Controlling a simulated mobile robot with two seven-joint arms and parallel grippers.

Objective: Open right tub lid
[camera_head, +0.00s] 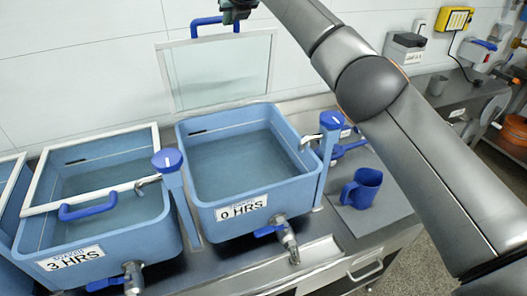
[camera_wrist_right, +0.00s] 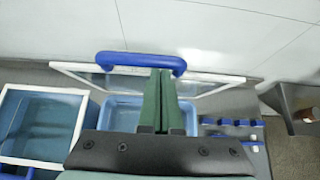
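The right tub (camera_head: 255,213), blue and labelled 0 HRS, stands uncovered with its basin in full view. Its clear lid (camera_head: 220,72) with a pale frame is raised at the tub's back edge, standing nearly upright by the wall. The lid's blue handle (camera_head: 215,20) is at its top; it also shows in the right wrist view (camera_wrist_right: 112,60). My right gripper (camera_head: 236,12) is at the handle's right part. Its green fingers (camera_wrist_right: 160,76) are together, with tips by the handle bar; I cannot tell whether they touch it. My left gripper is out of view.
The 3 HRS tub (camera_head: 120,243) stands left with its lid (camera_head: 85,170) down. A blue mug (camera_head: 362,188) stands right of the open tub. Taps with blue levers (camera_head: 268,231) project at the front. My right arm crosses the right side.

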